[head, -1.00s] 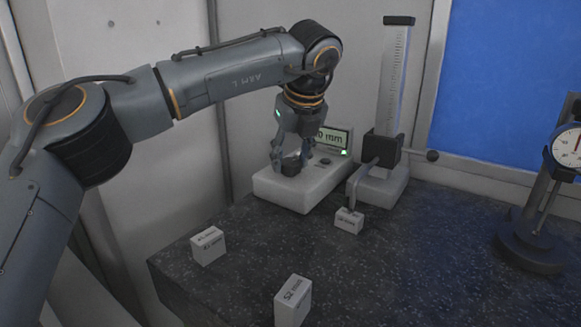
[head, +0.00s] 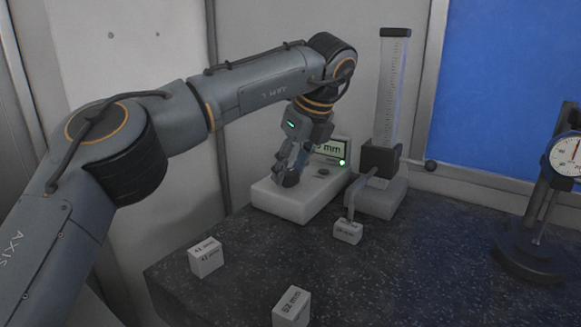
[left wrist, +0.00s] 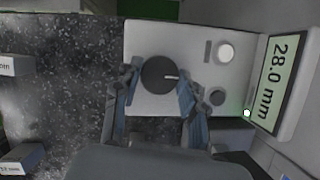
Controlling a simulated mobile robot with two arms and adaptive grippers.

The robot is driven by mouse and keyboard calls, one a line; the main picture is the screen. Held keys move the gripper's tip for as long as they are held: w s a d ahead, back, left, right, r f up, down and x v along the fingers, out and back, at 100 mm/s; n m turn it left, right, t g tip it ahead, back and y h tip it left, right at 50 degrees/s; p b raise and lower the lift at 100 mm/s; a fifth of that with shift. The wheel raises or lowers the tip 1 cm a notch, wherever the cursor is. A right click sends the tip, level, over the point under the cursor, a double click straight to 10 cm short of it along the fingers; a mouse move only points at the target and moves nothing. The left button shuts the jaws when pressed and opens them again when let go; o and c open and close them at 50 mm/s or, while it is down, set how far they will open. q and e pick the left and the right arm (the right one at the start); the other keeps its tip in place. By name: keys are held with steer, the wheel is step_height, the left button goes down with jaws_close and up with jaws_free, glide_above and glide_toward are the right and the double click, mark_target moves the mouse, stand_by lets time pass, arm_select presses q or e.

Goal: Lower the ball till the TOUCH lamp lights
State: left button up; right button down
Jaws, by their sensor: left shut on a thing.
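My left gripper (head: 290,175) is shut on the dark round knob (left wrist: 159,73) of the white console (head: 312,205); the left wrist view shows its fingers on either side. The console's display (left wrist: 279,80) reads 28.0 mm. A small lamp (head: 342,162) below the display glows green; its label is too small to read. It also glows in the left wrist view (left wrist: 247,113). The gauge's dark carriage (head: 380,158) sits low on the upright scale. Its thin probe arm (head: 352,200) reaches down to a small white block (head: 347,233). The ball itself is too small to make out.
Two more white blocks, one marked 41 mm or similar (head: 205,257) and one marked 52 mm (head: 291,307), stand on the dark speckled slab (head: 400,280). A dial gauge on a stand (head: 535,245) is at the right. The slab's middle right is clear.

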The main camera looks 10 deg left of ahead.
arm_select(q)
steer(key=shift+r, duration=0.1)
steer(key=o, duration=1.1)
steer(key=shift+o, duration=0.2)
steer(key=v, duration=1.2)
